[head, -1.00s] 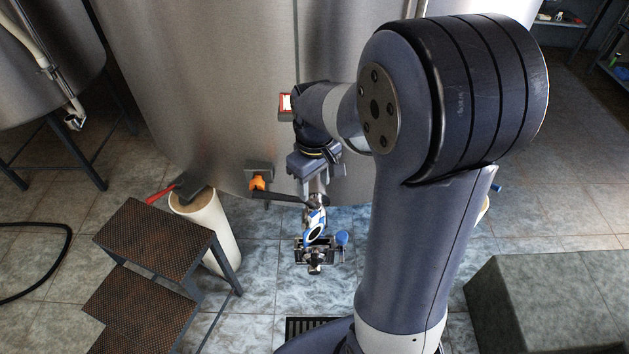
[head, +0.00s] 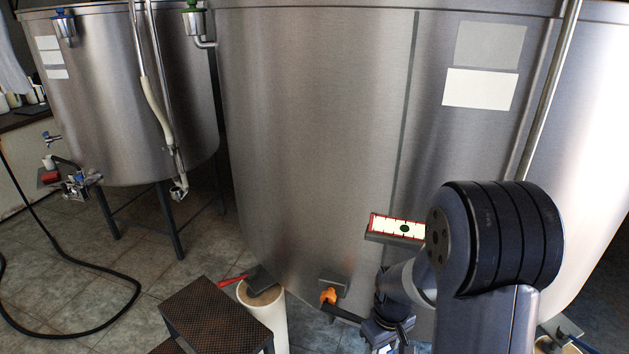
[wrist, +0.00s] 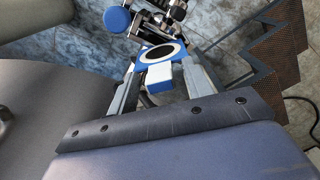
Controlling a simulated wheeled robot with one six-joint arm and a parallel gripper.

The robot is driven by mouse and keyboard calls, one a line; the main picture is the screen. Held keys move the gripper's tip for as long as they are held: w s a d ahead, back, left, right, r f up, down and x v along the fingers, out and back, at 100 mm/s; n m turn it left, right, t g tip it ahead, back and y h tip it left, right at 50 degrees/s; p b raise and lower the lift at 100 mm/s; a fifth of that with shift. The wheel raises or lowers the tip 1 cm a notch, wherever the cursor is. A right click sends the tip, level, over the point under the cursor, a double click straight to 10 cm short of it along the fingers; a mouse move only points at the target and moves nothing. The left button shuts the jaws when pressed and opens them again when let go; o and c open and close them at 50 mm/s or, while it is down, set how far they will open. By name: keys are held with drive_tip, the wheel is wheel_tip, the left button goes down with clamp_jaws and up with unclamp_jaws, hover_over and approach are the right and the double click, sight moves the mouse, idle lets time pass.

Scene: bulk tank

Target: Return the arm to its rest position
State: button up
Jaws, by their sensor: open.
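My arm (head: 470,250) stands at the lower right of the head view, bent in front of the big steel tank (head: 310,130). Its wrist runs off the bottom edge, so the fingers are hidden there. In the wrist view my gripper (wrist: 160,76) is open, its two fingers apart. A blue and white piece with a dark round opening (wrist: 160,54) shows between and beyond the fingers; I cannot tell whether it touches them. A metal fitting (wrist: 165,14) with a blue knob (wrist: 117,19) lies beyond it, above the tiled floor.
A tray-like box with a red-edged label (head: 398,228) juts from the tank close to my arm. An orange valve part (head: 328,296) sits low on the tank. Dark steps (head: 215,318) and a white cylinder (head: 268,318) stand at lower left. A black hose (head: 75,328) lies on the floor.

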drive_tip(key=shift+r, duration=1.55)
